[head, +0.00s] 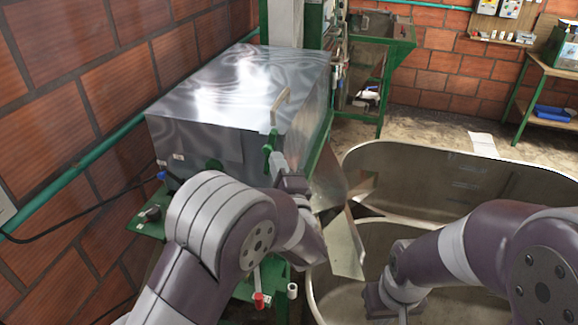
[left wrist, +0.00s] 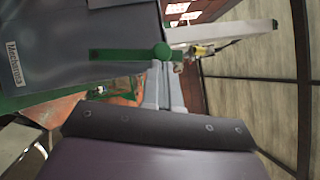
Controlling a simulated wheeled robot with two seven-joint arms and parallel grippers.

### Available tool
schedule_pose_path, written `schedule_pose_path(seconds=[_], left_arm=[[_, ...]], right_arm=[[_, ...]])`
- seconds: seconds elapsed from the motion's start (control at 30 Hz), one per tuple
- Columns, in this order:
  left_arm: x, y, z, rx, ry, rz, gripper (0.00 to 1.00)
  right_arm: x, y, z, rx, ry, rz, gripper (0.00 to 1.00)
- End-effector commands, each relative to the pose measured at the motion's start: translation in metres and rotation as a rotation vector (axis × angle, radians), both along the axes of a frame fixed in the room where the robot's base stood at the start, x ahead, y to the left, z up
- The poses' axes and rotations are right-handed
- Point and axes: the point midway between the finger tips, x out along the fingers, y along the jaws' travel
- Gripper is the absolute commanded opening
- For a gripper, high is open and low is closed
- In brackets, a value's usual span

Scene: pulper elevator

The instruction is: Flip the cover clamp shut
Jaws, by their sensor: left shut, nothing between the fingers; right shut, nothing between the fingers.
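The cover clamp (head: 268,148) is a green lever with a rounded end, on the front right side of the grey metal cover (head: 200,110). In the left wrist view the clamp's green bar (left wrist: 125,54) lies across the picture, with its round knob near my fingertips. My left gripper (head: 280,163) is shut and empty, just below and beside the clamp; in the left wrist view its fingers (left wrist: 163,72) point at the knob. I cannot tell whether they touch. My right gripper (head: 378,302) is low over the tank, shut and empty, its fingertips hard to make out.
A pale handle bar (head: 280,107) stands on the cover's right edge. A bent metal chute (head: 343,247) and an oval metal tank (head: 460,165) lie to the right. A red-tipped lever (head: 259,298) is below my left arm. A brick wall bounds the left.

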Motion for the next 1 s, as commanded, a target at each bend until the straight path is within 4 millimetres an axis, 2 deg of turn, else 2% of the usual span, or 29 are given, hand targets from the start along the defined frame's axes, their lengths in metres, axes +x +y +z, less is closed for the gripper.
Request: schedule_pose_path(seconds=[0.33, 0.43, 0.53, 0.87, 1.0], left_arm=[[0.001, 0.002, 0.001, -0.004, 0.001, 0.0, 0.0], [0.003, 0.009, 0.013, -0.086, 0.026, 0.0, 0.0], [0.005, 0.015, 0.013, -0.168, 0.055, 0.0, 0.0], [0.005, 0.016, 0.008, -0.189, 0.061, 0.0, 0.0], [-0.009, 0.011, 0.003, -0.189, 0.062, -0.003, 0.0]], right_arm=[[0.0, 0.0, 0.002, 0.0, 0.0, 0.0, 0.0], [0.0, 0.0, 0.018, 0.0, 0.0, 0.0, 0.0], [0.0, 0.0, 0.026, 0.0, 0.0, 0.0, 0.0], [0.0, 0.0, 0.022, 0.0, 0.0, 0.0, 0.0], [0.0, 0.0, 0.012, 0.0, 0.0, 0.0, 0.0]])
